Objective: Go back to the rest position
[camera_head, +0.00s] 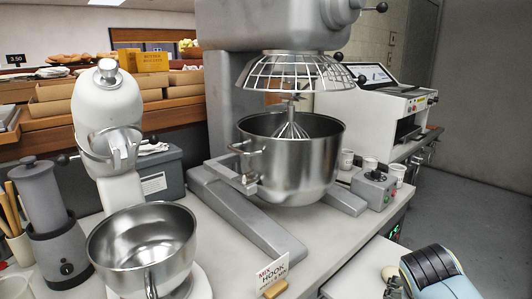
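No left arm or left gripper shows in the head view. At the bottom right edge a rounded blue, black and cream part shows, which looks like a piece of my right arm. Small dark parts beside it, which look like my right gripper (395,288), are cut off by the frame's lower edge. I cannot see whether its fingers are apart or closed. A small pale round thing (389,273) lies by these dark parts on a white surface; I cannot tell if they touch.
A big mixer with a steel bowl (300,165) stands on the counter (330,237). A white mixer (107,110) with a steel bowl (140,250), a grey grinder (52,215) and a sign (272,276) crowd the left and front. The floor (470,200) at right is clear.

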